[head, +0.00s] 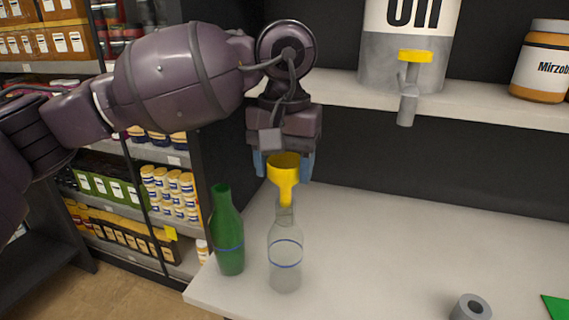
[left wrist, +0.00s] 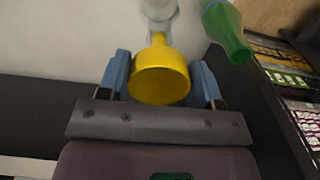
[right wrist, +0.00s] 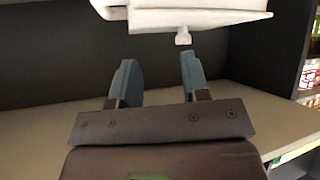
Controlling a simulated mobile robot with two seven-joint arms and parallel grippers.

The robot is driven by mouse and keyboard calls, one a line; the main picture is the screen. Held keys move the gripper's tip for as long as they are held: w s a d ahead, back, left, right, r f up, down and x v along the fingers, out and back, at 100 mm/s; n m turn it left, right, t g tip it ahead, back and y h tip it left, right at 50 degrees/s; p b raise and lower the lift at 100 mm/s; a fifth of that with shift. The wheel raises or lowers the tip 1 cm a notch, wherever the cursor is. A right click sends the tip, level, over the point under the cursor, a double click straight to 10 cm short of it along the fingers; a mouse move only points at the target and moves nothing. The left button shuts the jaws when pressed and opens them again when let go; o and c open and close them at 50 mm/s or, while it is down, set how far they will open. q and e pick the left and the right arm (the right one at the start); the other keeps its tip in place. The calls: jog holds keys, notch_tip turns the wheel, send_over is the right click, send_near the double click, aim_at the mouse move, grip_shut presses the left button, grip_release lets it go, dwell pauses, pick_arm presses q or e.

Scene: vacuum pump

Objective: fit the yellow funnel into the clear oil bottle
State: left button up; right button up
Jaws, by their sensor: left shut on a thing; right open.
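The yellow funnel (head: 284,172) is upright between the blue fingers of my left gripper (head: 284,165), which is shut on its wide cup. The clear oil bottle (head: 285,255) stands upright on the white table directly below. The funnel's narrow spout meets the bottle mouth in the head view; how deep it sits I cannot tell. The left wrist view shows the funnel (left wrist: 160,78) between the fingers, with the clear bottle (left wrist: 158,12) beyond its spout. My right gripper (right wrist: 152,75) is open and empty in the right wrist view, and is not in the head view.
A green bottle (head: 228,235) stands close left of the clear bottle. A grey ring-shaped part (head: 471,307) and a green sheet (head: 556,308) lie at the front right of the table (head: 400,240). An oil drum with a tap (head: 408,90) and a jar (head: 541,60) occupy the shelf above.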

aim_at(284, 188)
pick_arm(q)
jog(key=shift+f, duration=0.4)
pick_arm(e)
jog(key=shift+s+f, duration=0.4)
jog(key=shift+f, duration=0.15)
pick_arm(q)
jog(key=shift+f+b, duration=0.2)
jog(key=shift+b, duration=0.2)
pick_arm(e)
jog(key=shift+w+f, duration=0.2)
jog(key=shift+w, duration=0.2)
pick_arm(q)
jog(key=shift+f, duration=0.1)
pick_arm(e)
jog(key=shift+s, duration=0.2)
pick_arm(q)
jog(key=shift+f, duration=0.25)
pick_arm(e)
jog(key=shift+s+f, duration=0.4)
pick_arm(q)
jog(key=shift+f+b, duration=0.45)
jog(key=shift+b, duration=0.05)
pick_arm(e)
jog(key=shift+w+f, duration=0.15)
jog(key=shift+w, duration=0.25)
pick_arm(q)
jog(key=shift+f, duration=0.15)
pick_arm(e)
jog(key=shift+f, duration=0.1)
